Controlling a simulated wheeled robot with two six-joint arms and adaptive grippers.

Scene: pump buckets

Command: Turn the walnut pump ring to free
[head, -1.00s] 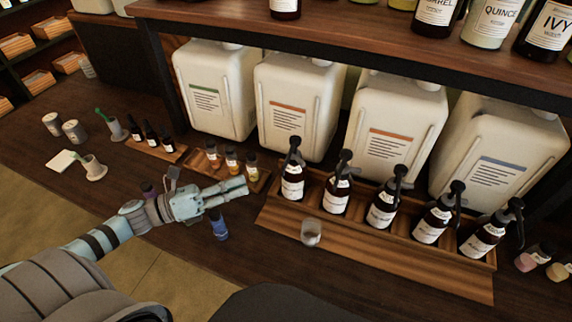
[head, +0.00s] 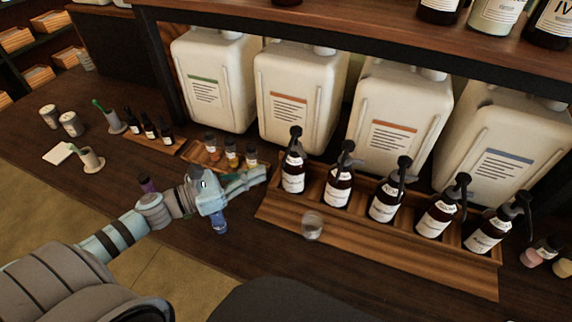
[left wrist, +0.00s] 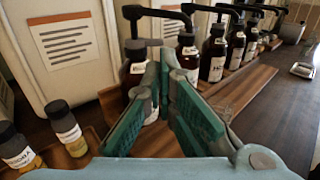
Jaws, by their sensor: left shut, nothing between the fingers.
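Several dark brown bottles with black pump heads stand upright in a wooden rack (head: 390,252). Their label names are too small to read, so I cannot tell which is walnut. The leftmost pump bottle (head: 293,181) is closest to my left gripper (head: 263,172). The gripper is shut and empty, its fingertips a little left of that bottle and apart from it in the head view. In the left wrist view the green-padded fingers (left wrist: 166,62) partly hide the nearest pump bottle (left wrist: 135,72). Pump ring settings cannot be made out. My right gripper is not in view.
Large white canisters (head: 300,95) stand behind the rack under a shelf (head: 400,42). Small vials (head: 232,158) in a wooden tray sit left of the rack, near my gripper. A clear glass (head: 312,226) stands before the rack. A blue bottle (head: 219,222) stands below my left gripper.

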